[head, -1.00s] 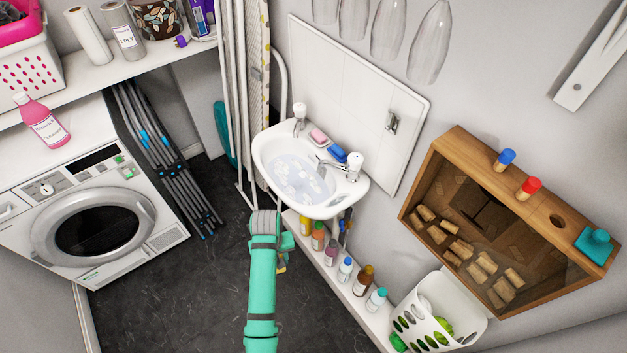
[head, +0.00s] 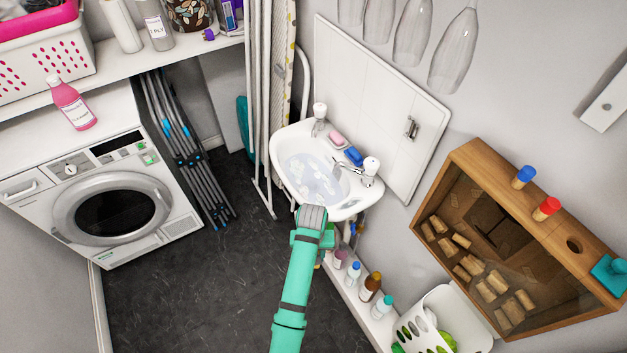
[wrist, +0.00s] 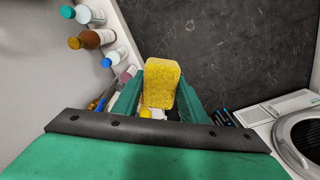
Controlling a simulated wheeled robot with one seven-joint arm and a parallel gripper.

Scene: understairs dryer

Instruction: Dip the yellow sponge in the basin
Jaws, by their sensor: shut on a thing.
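The yellow sponge (wrist: 161,82) is held between the green fingers of my gripper (wrist: 158,97), seen in the wrist view over the dark floor. My gripper is shut on it. In the head view my green arm reaches up to the front edge of the white basin (head: 345,213), and its grey joint overlaps the rim. The sponge is hidden behind my arm there. The basin holds water (head: 312,178) with white foam.
A pink soap (head: 337,138) and a blue item (head: 354,156) lie on the basin's back rim by the taps. Bottles (head: 370,287) stand on a low ledge below. A wooden box (head: 480,180) is on the right wall.

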